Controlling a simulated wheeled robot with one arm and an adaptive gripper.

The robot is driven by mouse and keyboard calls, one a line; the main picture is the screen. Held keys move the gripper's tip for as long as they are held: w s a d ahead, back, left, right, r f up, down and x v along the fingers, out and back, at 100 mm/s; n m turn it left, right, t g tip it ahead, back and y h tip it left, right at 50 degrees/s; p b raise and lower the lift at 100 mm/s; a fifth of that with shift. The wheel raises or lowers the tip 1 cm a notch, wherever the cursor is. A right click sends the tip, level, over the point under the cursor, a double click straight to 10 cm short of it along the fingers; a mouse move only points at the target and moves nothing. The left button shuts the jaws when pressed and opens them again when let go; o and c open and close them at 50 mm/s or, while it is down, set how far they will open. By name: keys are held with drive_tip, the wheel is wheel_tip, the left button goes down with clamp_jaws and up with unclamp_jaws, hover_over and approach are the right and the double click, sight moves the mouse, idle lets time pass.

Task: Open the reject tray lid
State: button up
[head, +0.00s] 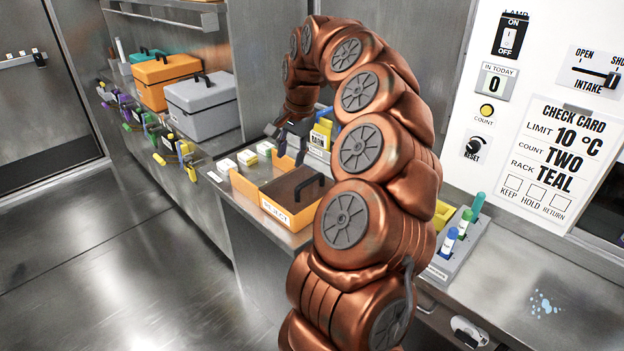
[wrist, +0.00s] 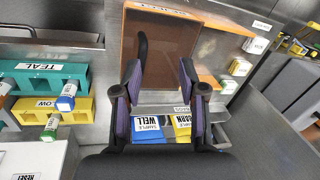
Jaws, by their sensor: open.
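The orange reject tray (head: 268,206) stands on the steel counter, left of my arm in the head view. In the head view my gripper (head: 290,130) is behind the tray, partly hidden by my arm.
Blue and yellow sample holders (wrist: 165,128) stand below the fingers in the wrist view. A teal rack (wrist: 45,78) and a yellow rack (wrist: 40,108) with vials are at left. Small white-labelled blocks (head: 247,157) sit beside the tray. The grey case (head: 202,103) is farther left.

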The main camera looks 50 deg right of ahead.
sight(312, 179)
drive_tip(key=s+d+f+m, duration=0.2)
drive_tip(key=d+f+m, duration=0.1)
drive_tip(key=d, duration=0.4)
drive_tip(key=shift+p+x, duration=0.7)
drive_tip(key=shift+x, duration=3.1)
drive_tip(key=shift+w+d, duration=0.1)
drive_tip(key=shift+d, duration=0.1)
drive_tip(key=shift+c, duration=0.3)
clamp_jaws()
